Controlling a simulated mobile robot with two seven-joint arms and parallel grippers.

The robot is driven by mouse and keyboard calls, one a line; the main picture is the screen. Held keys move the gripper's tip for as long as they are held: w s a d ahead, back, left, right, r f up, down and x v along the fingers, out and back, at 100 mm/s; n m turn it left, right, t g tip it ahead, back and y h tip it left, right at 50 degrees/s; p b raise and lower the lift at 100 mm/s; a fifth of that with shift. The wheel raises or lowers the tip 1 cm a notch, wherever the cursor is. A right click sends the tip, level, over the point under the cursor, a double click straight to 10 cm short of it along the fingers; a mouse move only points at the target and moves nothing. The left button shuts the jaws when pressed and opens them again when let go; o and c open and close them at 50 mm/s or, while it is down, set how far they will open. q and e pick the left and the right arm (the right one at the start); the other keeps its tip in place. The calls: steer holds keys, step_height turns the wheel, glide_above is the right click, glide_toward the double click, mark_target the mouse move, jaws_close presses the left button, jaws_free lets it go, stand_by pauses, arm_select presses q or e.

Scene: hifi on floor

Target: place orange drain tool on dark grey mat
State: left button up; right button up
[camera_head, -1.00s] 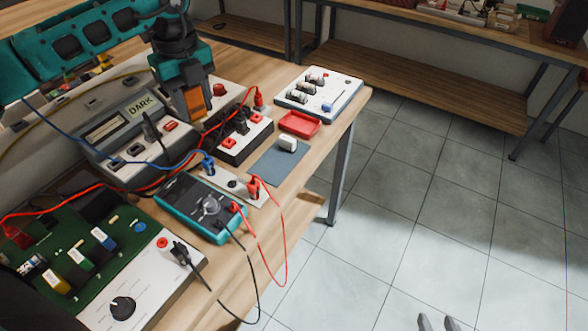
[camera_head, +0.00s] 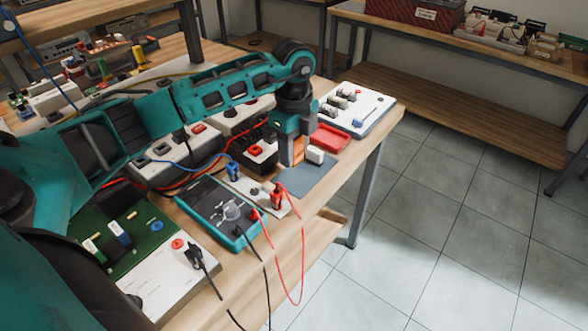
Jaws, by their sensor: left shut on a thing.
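My left gripper (camera_head: 290,158) is pointed down and shut on the orange drain tool (camera_head: 298,149). Only a part of the orange tool shows between the fingers. The dark grey mat (camera_head: 305,182) lies flat on the bench near its right edge. The gripper and tool are at the mat's back left part, beside a small white block (camera_head: 316,155) on the mat. I cannot tell whether the tool touches the mat. My right gripper is not in view.
A red tray (camera_head: 331,136) and a white board with several knobs (camera_head: 364,112) stand behind the mat. A teal multimeter (camera_head: 222,208) with red and black leads lies in front left. A white strip with red and blue plugs (camera_head: 258,191) borders the mat. Bare mat shows in front.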

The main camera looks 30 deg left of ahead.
mark_target(294, 181)
arm_select(q)
steer(key=shift+f, duration=2.9)
steer(key=shift+f, duration=0.1)
steer(key=shift+f, duration=0.15)
steer(key=o, duration=1)
steer(key=shift+o, duration=0.2)
step_height(294, 181, up, 12)
steer(key=shift+r, duration=0.25)
